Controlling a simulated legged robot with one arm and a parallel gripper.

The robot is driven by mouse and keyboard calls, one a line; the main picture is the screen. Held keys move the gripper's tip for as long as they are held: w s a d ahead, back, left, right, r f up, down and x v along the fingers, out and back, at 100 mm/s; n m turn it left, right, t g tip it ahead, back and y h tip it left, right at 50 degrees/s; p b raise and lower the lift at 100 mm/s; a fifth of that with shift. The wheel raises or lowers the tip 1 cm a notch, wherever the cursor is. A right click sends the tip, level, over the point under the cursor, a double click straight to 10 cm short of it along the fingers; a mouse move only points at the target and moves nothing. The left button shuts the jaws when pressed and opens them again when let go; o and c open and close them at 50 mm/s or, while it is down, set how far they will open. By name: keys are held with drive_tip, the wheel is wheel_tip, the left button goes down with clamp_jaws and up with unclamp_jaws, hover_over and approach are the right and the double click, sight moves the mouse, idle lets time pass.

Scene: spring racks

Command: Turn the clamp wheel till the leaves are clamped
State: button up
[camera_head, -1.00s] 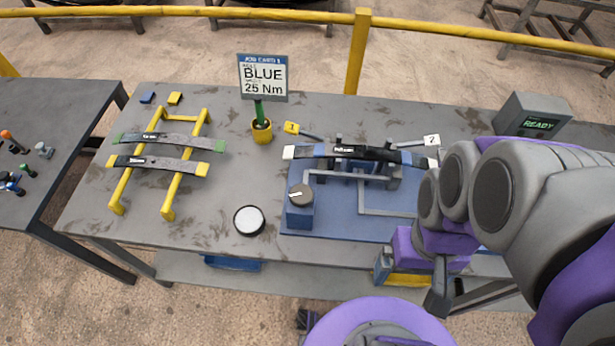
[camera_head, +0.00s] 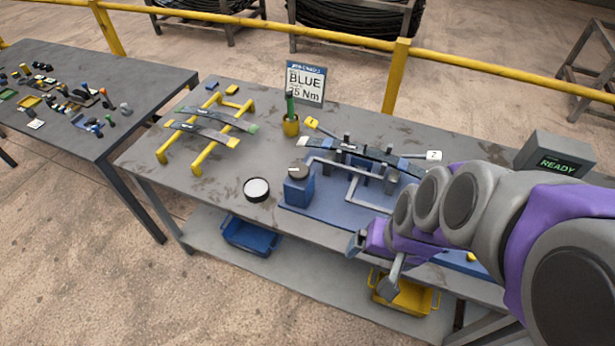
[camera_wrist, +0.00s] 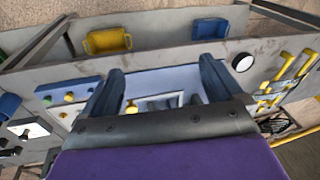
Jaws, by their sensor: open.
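The clamp wheel (camera_head: 300,171) is a round grey knob with a pale mark, on top of a blue block (camera_head: 299,191) at the left end of the blue fixture (camera_head: 330,213). Dark spring leaves (camera_head: 372,154) lie across the fixture between upright posts. I cannot tell how tightly they are held. My gripper (camera_head: 371,268) is open, in front of the bench's near edge, right of the wheel and apart from it. In the wrist view my gripper's two fingers (camera_wrist: 158,85) stand wide apart with nothing gripped; the wheel cannot be made out there.
A yellow rack (camera_head: 207,140) holds two leaves at left. A white-topped round item (camera_head: 257,188) sits left of the wheel. A sign (camera_head: 305,83) reads BLUE 25 Nm; a display (camera_head: 558,165) reads READY. Blue (camera_head: 250,236) and yellow (camera_head: 405,297) bins sit on the lower shelf.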

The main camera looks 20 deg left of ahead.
drive_tip(key=w+a+f+t+y, duration=0.1)
drive_tip(key=w+a+f+t, duration=0.15)
drive_tip(key=w+a, duration=0.35)
drive_tip(key=w+a+f+t+y, duration=0.1)
drive_tip(key=w+a+f, duration=0.2)
drive_tip(key=a, duration=0.5)
drive_tip(key=t+h, duration=0.3)
drive_tip(key=t, duration=1)
approach(302, 163)
drive_tip(key=w, duration=0.2)
drive_tip(key=w+b, duration=0.1)
drive_tip(key=w, duration=0.1)
drive_tip(key=w+a, duration=0.1)
drive_tip(key=w, duration=0.2)
drive_tip(key=shift+w+f+b, duration=0.15)
drive_tip(key=shift+f+b, duration=0.1)
drive_tip(key=shift+b, duration=0.15)
drive_tip(key=shift+d, duration=0.1)
drive_tip(key=c, duration=1)
drive_tip(key=shift+o, duration=0.2)
